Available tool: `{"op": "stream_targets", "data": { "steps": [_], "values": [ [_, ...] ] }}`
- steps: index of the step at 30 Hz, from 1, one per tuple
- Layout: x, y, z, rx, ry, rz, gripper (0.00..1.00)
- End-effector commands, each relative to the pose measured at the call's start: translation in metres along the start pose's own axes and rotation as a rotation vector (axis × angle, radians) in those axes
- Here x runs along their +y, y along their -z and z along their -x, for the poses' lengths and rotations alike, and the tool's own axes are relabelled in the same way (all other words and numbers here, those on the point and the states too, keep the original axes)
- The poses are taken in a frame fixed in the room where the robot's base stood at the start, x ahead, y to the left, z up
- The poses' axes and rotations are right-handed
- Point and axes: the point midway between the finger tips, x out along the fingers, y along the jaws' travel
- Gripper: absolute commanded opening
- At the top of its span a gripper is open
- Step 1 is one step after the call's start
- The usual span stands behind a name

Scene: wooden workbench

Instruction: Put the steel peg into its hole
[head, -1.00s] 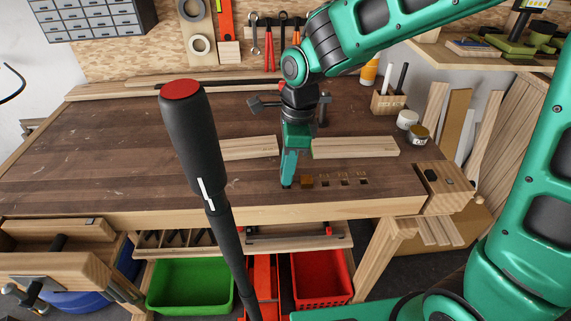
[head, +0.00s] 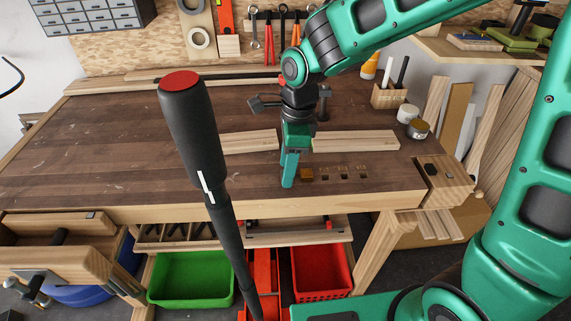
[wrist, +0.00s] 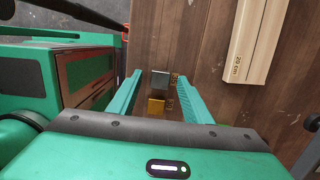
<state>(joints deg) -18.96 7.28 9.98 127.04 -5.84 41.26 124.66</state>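My gripper (head: 287,184) points down at the front of the workbench, at the left end of a row of small square holes. In the wrist view its two fingers (wrist: 158,80) are apart. The steel peg (wrist: 160,79), a dark grey square block, is between them with a gap visible on each side. It is in line with a brass block (wrist: 156,105), each beside a small label. I cannot tell how deep the steel peg sits. In the head view the gripper hides it, while the brass block (head: 307,174) shows just right of the fingers.
Empty square holes (head: 344,177) lie to the right of the brass block. Two pale wooden boards (head: 248,141) (head: 355,141) lie behind the row. A black-handled tool with a red end (head: 192,130) stands large in the foreground. The left of the bench (head: 110,150) is clear.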

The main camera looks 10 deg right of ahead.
Motion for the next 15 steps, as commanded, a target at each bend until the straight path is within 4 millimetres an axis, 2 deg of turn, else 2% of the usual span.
{"op": "stream_targets", "data": {
  "steps": [8, 11, 15],
  "values": [
    [0.0, 0.0, 0.002, 0.0, 0.0, 0.0, 0.45],
    [-0.001, 0.0, 0.01, -0.001, 0.003, 0.0, 0.45],
    [-0.001, 0.0, 0.033, -0.002, 0.004, 0.0, 0.45]
  ]
}}
